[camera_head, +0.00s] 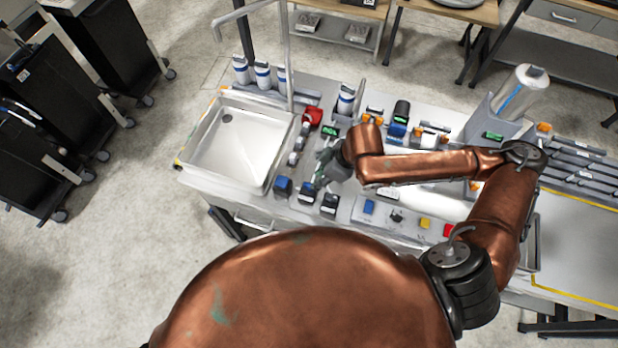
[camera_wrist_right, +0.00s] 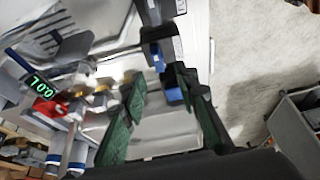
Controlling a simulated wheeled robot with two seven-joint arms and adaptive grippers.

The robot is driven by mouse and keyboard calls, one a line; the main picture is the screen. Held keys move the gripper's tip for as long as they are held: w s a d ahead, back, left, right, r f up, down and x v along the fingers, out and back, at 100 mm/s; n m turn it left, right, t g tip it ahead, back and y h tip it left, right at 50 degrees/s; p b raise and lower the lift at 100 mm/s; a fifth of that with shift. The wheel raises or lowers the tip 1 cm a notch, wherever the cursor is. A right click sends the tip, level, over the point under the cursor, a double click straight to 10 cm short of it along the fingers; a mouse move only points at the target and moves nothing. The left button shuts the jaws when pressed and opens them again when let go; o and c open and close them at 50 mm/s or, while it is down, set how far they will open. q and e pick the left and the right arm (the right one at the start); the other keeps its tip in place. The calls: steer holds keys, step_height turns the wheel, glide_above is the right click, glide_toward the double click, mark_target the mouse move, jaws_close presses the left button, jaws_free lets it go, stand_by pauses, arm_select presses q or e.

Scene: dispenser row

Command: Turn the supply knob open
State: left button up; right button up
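A red knob-like part (camera_head: 313,116) sits at the upper right of the sink, at the end of a line of metal fittings (camera_head: 296,146). It shows in the right wrist view (camera_wrist_right: 48,107) below a green-lit display (camera_wrist_right: 40,87). A black knob (camera_head: 396,217) is on the front control panel. No readable label tells which is the supply knob. My right gripper (camera_head: 322,168) is above the counter, right of the fittings. In the right wrist view its green-padded fingers (camera_wrist_right: 163,115) are spread apart, with nothing held between them. My left gripper is not in view.
The empty sink (camera_head: 232,150) lies left of the fittings. Blue-and-black blocks (camera_head: 283,186) stand along the front edge. The panel also has a yellow button (camera_head: 425,222) and a red one (camera_head: 449,230).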

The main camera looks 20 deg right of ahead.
mark_target(309, 185)
steer(key=x, duration=0.4)
steer(key=shift+w+f+b, duration=0.3)
steer(key=shift+w+b, duration=0.05)
steer(key=shift+x, duration=0.85)
steer(key=shift+s+a+f, duration=0.1)
steer(key=shift+s+f, duration=0.05)
steer(key=c, duration=0.7)
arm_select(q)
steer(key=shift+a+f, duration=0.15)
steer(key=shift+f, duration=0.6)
arm_select(e)
jaws_close()
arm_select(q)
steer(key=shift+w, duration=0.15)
